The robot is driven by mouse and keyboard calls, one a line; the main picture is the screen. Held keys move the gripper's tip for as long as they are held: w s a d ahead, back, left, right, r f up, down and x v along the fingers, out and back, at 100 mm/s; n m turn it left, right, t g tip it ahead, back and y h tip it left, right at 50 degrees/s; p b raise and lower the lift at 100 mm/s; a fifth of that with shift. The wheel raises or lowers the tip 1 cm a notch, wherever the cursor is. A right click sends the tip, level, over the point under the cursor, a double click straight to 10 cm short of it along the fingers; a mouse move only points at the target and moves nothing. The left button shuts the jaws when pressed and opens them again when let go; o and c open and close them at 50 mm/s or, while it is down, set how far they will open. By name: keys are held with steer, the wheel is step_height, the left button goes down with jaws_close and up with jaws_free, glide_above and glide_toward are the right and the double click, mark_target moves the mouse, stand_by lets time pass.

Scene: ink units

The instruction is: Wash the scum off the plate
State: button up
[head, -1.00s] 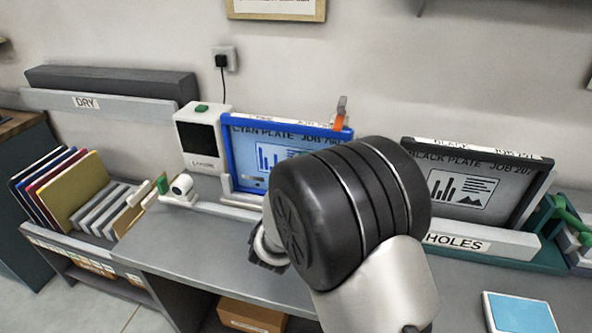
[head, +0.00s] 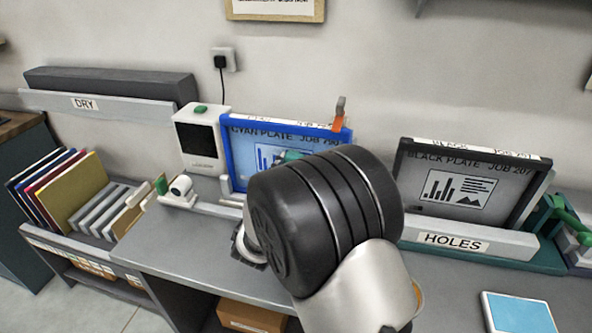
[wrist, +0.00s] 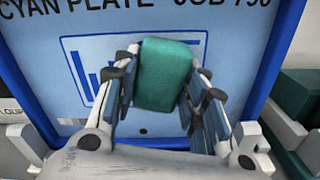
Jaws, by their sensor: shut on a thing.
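The cyan plate (head: 238,158) is a light blue panel in a blue frame, standing against the wall in the head view. It fills much of the wrist view (wrist: 50,60). My gripper (wrist: 158,85) is shut on a teal block (wrist: 165,75), which looks like a sponge, and holds it in front of the plate's printed chart. I cannot tell whether the block touches the plate. A small dark dot (wrist: 143,131) shows low on the plate; no scum is clearly visible. In the head view my arm hides the plate's lower right and most of the gripper.
The black plate (head: 415,178) stands to the right behind a ledge marked HOLES (head: 480,245). A white device (head: 200,140) stands left of the cyan plate. A rack of coloured panels (head: 75,185) is at far left. A blue-topped pad (head: 520,312) lies at front right.

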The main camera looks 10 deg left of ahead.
mark_target(259, 156)
steer(key=shift+w+a, duration=0.2)
steer(key=shift+a, duration=2.3)
steer(key=shift+w+a, duration=0.15)
steer(key=shift+a, duration=2.35)
steer(key=s, duration=0.6)
steer(key=shift+a, duration=0.2)
steer(key=shift+s, duration=0.1)
steer(key=shift+s+a, duration=0.1)
steer(key=shift+s, duration=1.3)
